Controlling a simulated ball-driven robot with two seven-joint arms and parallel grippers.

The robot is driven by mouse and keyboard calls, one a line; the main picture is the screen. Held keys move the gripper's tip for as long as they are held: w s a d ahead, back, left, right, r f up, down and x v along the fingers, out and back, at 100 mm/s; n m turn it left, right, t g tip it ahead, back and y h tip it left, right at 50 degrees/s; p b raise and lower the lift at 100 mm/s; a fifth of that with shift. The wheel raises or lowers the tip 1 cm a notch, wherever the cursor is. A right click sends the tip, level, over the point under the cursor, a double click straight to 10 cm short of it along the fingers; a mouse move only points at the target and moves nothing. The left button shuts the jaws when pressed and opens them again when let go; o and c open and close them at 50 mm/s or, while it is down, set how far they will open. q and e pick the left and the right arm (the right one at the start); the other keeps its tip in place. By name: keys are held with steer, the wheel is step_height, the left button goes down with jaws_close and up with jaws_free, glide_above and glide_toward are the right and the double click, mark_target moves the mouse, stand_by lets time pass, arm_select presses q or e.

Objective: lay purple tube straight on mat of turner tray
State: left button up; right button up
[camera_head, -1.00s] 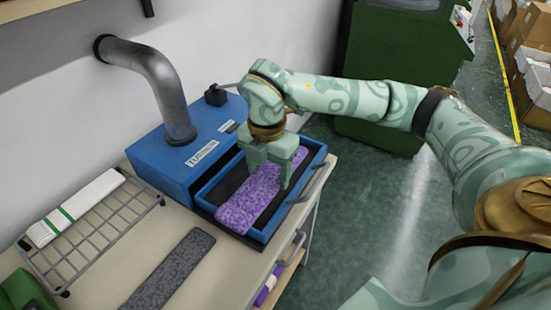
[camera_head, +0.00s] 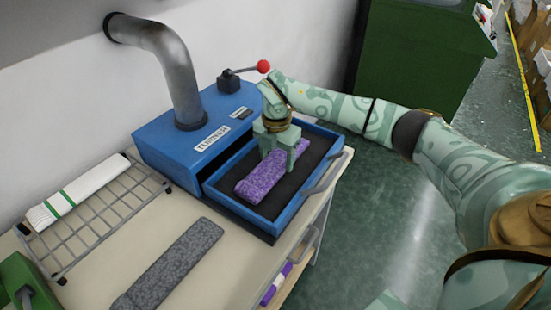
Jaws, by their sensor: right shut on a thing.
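The purple tube (camera_head: 262,179) is a flat speckled knit piece. It lies lengthwise over the dark mat (camera_head: 287,197) inside the blue turner tray (camera_head: 262,220), its near end a little in from the tray's near-left wall. My right gripper (camera_head: 278,160) is down over the tube's far part with a finger on each side, shut on it. The tube's far end is partly hidden behind the gripper. I cannot tell whether the tube touches the mat all along. My left gripper is not in view.
The blue turner box (camera_head: 195,140) with a metal pipe (camera_head: 170,70) and a red-knobbed lever (camera_head: 262,67) stands behind the tray. A grey strip (camera_head: 170,265) lies on the table. A wire rack (camera_head: 100,215) holds a white, green-striped piece (camera_head: 78,192).

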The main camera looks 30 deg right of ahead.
mark_target(277, 161)
steer(key=shift+f, duration=0.15)
steer(key=o, duration=0.9)
steer(key=shift+o, duration=0.2)
step_height(277, 161, up, 12)
steer(key=p, duration=0.3)
steer(key=shift+r+p, duration=0.2)
steer(key=shift+p, duration=0.15)
steer(key=shift+f, duration=0.1)
